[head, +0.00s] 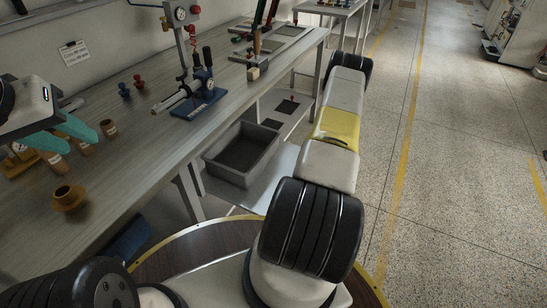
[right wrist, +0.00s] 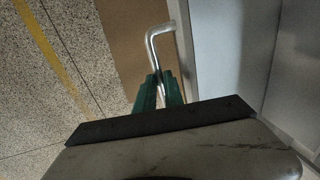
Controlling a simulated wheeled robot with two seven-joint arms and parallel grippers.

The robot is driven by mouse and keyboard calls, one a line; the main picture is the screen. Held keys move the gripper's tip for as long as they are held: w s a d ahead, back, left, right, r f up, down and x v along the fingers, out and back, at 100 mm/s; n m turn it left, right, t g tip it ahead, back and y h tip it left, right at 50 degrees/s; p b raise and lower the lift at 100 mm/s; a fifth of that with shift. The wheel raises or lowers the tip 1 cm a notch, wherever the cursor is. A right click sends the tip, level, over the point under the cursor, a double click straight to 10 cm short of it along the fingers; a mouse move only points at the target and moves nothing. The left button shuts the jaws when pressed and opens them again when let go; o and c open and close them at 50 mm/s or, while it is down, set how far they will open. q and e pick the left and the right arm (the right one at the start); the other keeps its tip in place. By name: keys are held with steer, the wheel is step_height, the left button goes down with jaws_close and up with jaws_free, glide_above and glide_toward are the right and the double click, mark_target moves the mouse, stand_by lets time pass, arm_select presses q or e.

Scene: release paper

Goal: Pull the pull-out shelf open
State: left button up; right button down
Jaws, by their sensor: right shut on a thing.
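A bent silver metal handle (right wrist: 152,45) shows in the right wrist view. My right gripper (right wrist: 158,82) has its green fingers shut on the handle's straight part, and the bent end sticks out past the fingertips. In the head view my right arm reaches away along the bench, and its gripper is hidden. I cannot tell for sure which surface is the pull-out shelf. My left gripper (head: 81,141) has teal fingers held apart, open and empty, above the left part of the workbench.
The workbench (head: 130,160) carries several brown and orange parts, a blue-based gauge device (head: 201,104) and tools further back. A dark grey bin (head: 213,170) stands below it. The speckled floor (head: 460,150) to the right is clear.

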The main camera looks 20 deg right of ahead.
steer(key=shift+s+d, duration=0.8)
steer(key=shift+s, duration=0.25)
steer(key=shift+s+d, duration=0.8)
steer(key=shift+s, duration=0.25)
steer(key=c, duration=1.5)
jaws_free()
steer(key=shift+o, duration=0.2)
step_height(320, 180, up, 8)
steer(key=s, duration=0.1)
steer(key=shift+d+f, duration=0.2)
steer(key=shift+d, duration=0.25)
